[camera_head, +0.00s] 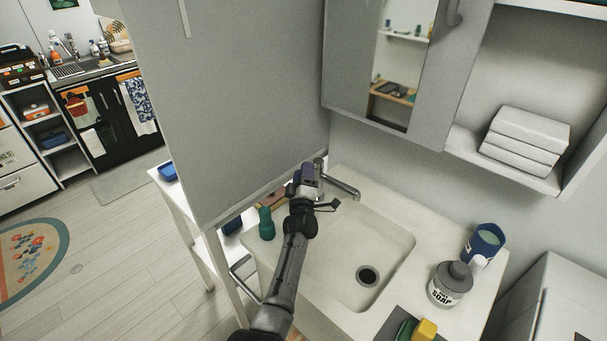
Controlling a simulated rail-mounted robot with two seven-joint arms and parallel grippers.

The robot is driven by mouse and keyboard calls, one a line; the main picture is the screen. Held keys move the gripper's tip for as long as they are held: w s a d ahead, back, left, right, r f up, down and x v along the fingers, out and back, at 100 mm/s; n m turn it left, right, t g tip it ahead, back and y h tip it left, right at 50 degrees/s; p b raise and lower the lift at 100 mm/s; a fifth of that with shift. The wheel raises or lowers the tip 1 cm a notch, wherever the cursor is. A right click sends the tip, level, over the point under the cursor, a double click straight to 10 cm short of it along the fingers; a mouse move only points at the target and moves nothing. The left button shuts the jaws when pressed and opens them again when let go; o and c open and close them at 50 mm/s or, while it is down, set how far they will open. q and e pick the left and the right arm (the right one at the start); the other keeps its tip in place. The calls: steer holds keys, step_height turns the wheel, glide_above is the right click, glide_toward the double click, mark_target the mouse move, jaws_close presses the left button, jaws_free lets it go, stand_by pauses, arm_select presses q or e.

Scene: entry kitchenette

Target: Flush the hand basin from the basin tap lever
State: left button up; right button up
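The hand basin (390,248) is a pale sink set in a light counter, with a dark round drain (367,275). No water stream shows in it. The metal basin tap (341,190) stands at the basin's back left, its spout pointing right over the bowl. My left arm reaches up from the bottom of the picture, and my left gripper (308,178) is at the tap's base, beside or against it. The gripper hides most of the tap body. The lever cannot be made out clearly, nor whether the fingers touch it. My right gripper is out of view.
A green bottle (266,223) stands left of my arm. A grey panel (240,100) rises close behind left; a wall cabinet (400,70) hangs above.

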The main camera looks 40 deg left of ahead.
arm_select(q)
jaws_close()
steer(key=shift+a, duration=0.1)
steer(key=shift+a+m+t+h, duration=0.2)
steer(key=shift+m+t+h, duration=0.1)
steer(key=shift+h, duration=0.2)
steer(key=shift+w+a+m+t+h+b, duration=0.15)
steer(key=shift+m+t+h+b, duration=0.3)
steer(key=shift+h, duration=0.45)
steer(key=shift+o, duration=0.6)
jaws_free()
steer(key=v, duration=0.7)
steer(key=shift+s+p, duration=0.25)
steer(key=shift+p, duration=0.05)
